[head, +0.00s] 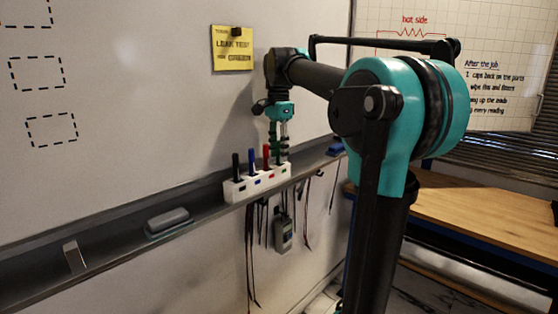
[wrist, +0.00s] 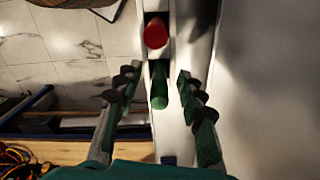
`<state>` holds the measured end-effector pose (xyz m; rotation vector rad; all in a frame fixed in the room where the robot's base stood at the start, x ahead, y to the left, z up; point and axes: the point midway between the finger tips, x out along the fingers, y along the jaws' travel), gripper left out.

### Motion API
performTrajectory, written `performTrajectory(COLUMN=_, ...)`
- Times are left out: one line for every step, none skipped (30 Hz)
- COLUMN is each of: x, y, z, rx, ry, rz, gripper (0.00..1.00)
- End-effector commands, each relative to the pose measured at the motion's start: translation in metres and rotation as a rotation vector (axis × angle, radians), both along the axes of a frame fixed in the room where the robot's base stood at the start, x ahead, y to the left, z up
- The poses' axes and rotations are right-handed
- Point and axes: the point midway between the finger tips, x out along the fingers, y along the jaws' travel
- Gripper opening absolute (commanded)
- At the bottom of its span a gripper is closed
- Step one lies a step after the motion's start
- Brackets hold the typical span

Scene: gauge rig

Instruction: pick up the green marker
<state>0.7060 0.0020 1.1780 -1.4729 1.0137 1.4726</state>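The green marker (wrist: 159,88) stands upright in the last slot of a white marker holder (head: 240,190). In the wrist view it lies between the fingers of my gripper (wrist: 156,77), with a visible gap on each side. In the head view my gripper (head: 279,148) points down over the right end of the holder and largely hides the green marker. My gripper is open and empty. The red marker (head: 266,157) stands in the neighbouring slot and also shows in the wrist view (wrist: 155,33).
The blue marker (head: 252,161) and black marker (head: 236,166) stand further left in the holder. The holder sits at the whiteboard tray (head: 110,238), with the whiteboard (head: 130,110) behind. A grey eraser (head: 168,219) lies left. Leads and a grey meter (head: 283,233) hang below.

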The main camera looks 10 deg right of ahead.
Motion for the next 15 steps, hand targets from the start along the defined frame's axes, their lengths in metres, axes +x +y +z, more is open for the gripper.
performTrajectory(x=-0.0002, y=-0.0002, z=-0.0047, rx=0.000, ry=0.000, rz=0.000, gripper=0.39)
performTrajectory(x=-0.0001, y=-0.0002, z=-0.0068, rx=0.000, ry=0.000, rz=0.000, gripper=0.39)
performTrajectory(x=-0.0001, y=-0.0002, z=-0.0089, rx=0.000, ry=0.000, rz=0.000, gripper=0.39)
performTrajectory(x=-0.0001, y=-0.0002, z=-0.0099, rx=0.000, ry=0.000, rz=0.000, gripper=0.39)
performTrajectory(x=-0.0001, y=-0.0002, z=-0.0103, rx=0.000, ry=0.000, rz=0.000, gripper=0.39)
performTrajectory(x=-0.0001, y=-0.0002, z=-0.0105, rx=0.000, ry=0.000, rz=0.000, gripper=0.39)
performTrajectory(x=-0.0001, y=-0.0002, z=-0.0105, rx=0.000, ry=0.000, rz=0.000, gripper=0.39)
performTrajectory(x=-0.0001, y=-0.0002, z=-0.0104, rx=0.000, ry=0.000, rz=0.000, gripper=0.39)
performTrajectory(x=-0.0001, y=-0.0002, z=-0.0103, rx=0.000, ry=0.000, rz=0.000, gripper=0.39)
performTrajectory(x=-0.0001, y=-0.0002, z=-0.0102, rx=0.000, ry=0.000, rz=0.000, gripper=0.39)
performTrajectory(x=-0.0001, y=-0.0002, z=-0.0102, rx=0.000, ry=0.000, rz=0.000, gripper=0.38)
performTrajectory(x=-0.0001, y=-0.0002, z=-0.0102, rx=0.000, ry=0.000, rz=0.000, gripper=0.33)
performTrajectory(x=-0.0001, y=-0.0002, z=-0.0101, rx=0.000, ry=0.000, rz=0.001, gripper=0.29)
performTrajectory(x=-0.0001, y=-0.0002, z=-0.0101, rx=0.000, ry=0.000, rz=0.001, gripper=0.26)
performTrajectory(x=-0.0001, y=-0.0002, z=-0.0101, rx=0.000, ry=0.000, rz=0.001, gripper=0.20)
